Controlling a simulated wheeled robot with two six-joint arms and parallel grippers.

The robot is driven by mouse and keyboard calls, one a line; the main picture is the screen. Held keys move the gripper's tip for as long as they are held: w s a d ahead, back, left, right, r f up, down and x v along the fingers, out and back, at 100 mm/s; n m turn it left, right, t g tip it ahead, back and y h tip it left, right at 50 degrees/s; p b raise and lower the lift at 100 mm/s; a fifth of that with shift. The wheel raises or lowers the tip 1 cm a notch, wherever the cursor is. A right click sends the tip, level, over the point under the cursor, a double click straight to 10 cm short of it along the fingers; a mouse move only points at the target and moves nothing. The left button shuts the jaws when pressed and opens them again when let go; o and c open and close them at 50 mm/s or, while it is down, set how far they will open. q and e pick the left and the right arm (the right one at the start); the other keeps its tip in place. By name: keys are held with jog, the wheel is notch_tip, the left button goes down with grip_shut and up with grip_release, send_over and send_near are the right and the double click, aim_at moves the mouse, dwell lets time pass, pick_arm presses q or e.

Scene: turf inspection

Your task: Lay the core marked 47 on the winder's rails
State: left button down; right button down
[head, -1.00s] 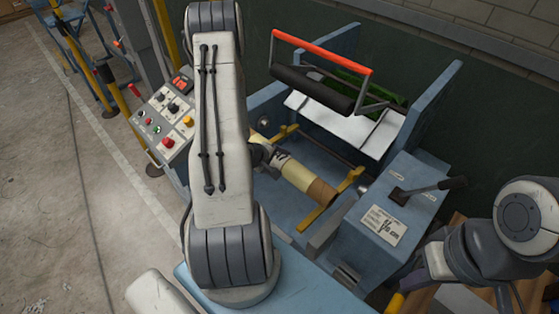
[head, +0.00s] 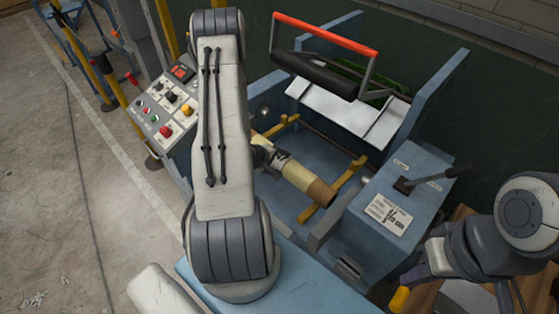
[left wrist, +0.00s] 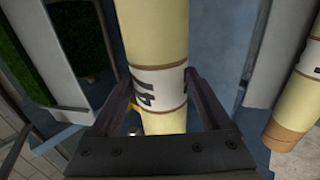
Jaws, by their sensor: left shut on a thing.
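My left gripper (left wrist: 160,100) is shut around a pale yellow core (left wrist: 155,30) with a white band. The band's dark digits look like 47. In the head view the held core (head: 295,172) shows beyond my left arm, its tan end toward the right, over the winder's bed. My left gripper is mostly hidden there by the arm. The winder's yellow rails show at the near right (head: 345,183) and far left (head: 283,124). The core's tan end overlaps the near rail in the picture; I cannot tell whether they touch. My right gripper (head: 425,268) is at the lower right, its jaws unclear.
A second core (left wrist: 298,105) with a tan end lies at the right of the left wrist view. The winder has a control panel (head: 167,108), a red-topped bar (head: 325,35) with a dark roller, and a lever box (head: 400,200). Open floor (head: 60,190) lies left.

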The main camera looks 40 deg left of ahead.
pick_arm(q)
jog(key=shift+f, duration=0.25)
grip_release()
jog(key=shift+s+r, duration=0.35)
jog(key=b+v, duration=0.1)
jog(key=v, duration=0.8)
jog(key=shift+s+r, duration=0.15)
jog(key=shift+r, duration=0.05)
jog(key=shift+s, duration=0.1)
